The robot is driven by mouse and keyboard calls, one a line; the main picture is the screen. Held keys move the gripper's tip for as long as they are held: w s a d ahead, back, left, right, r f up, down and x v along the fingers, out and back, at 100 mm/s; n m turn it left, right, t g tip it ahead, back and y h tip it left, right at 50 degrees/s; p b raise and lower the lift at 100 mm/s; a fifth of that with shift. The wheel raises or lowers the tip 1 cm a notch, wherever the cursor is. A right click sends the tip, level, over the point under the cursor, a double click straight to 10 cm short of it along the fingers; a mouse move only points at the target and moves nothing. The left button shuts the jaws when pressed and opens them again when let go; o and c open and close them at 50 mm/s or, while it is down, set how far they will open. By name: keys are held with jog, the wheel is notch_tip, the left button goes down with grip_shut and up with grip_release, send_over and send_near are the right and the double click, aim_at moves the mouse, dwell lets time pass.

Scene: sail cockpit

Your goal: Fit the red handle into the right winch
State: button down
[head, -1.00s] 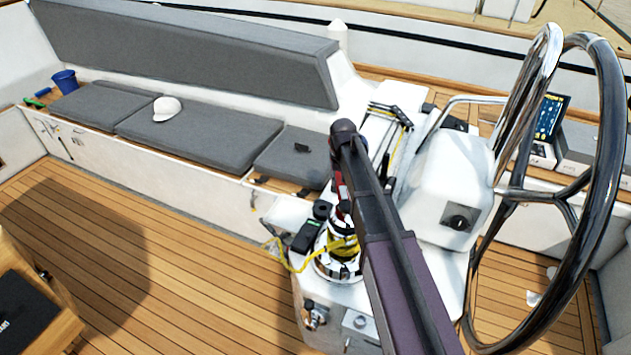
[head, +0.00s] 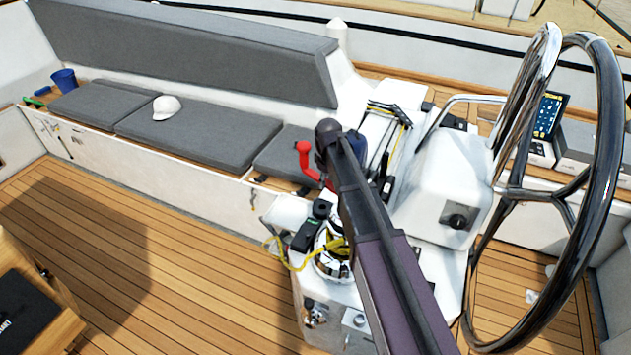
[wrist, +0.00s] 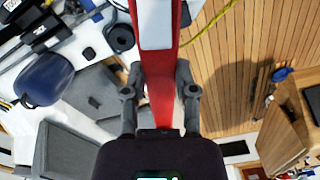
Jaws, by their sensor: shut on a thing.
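The red handle (head: 304,160) shows in the head view just left of my arm's end, with its knob upward, above the console. In the wrist view the handle (wrist: 160,95) runs between the fingers of my gripper (wrist: 159,72), which is shut on it. A chrome winch (head: 328,262) with yellow line around it stands on the white console below the handle. The handle is apart from the winch. My arm covers part of the winch, including much of its top, and hides the gripper in the head view.
A black device (head: 306,234) and a round black item (head: 321,209) sit beside the winch. The steering wheel (head: 612,110) and its white pedestal (head: 452,185) stand to the right. A grey-cushioned bench (head: 215,135) holds a white cap (head: 167,107).

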jog(key=a+n, duration=0.1)
jog(key=n, duration=0.1)
jog(key=a+n, duration=0.1)
jog(key=n, duration=0.1)
jog(key=s+a+n, duration=0.1)
jog(key=n, duration=0.1)
jog(key=shift+s+r, duration=0.1)
jog(key=shift+r, duration=0.2)
jog(key=shift+f, duration=0.15)
jog(key=shift+f+b, duration=1.9)
jog(key=shift+f, duration=0.1)
jog(key=shift+d+f+b, duration=0.1)
jog(key=shift+f+b, duration=1.8)
dwell(1.7)
jog(key=shift+c, duration=1.6)
grip_release()
jog(key=o, duration=0.3)
jog(key=shift+s, duration=0.1)
jog(key=shift+r, duration=0.1)
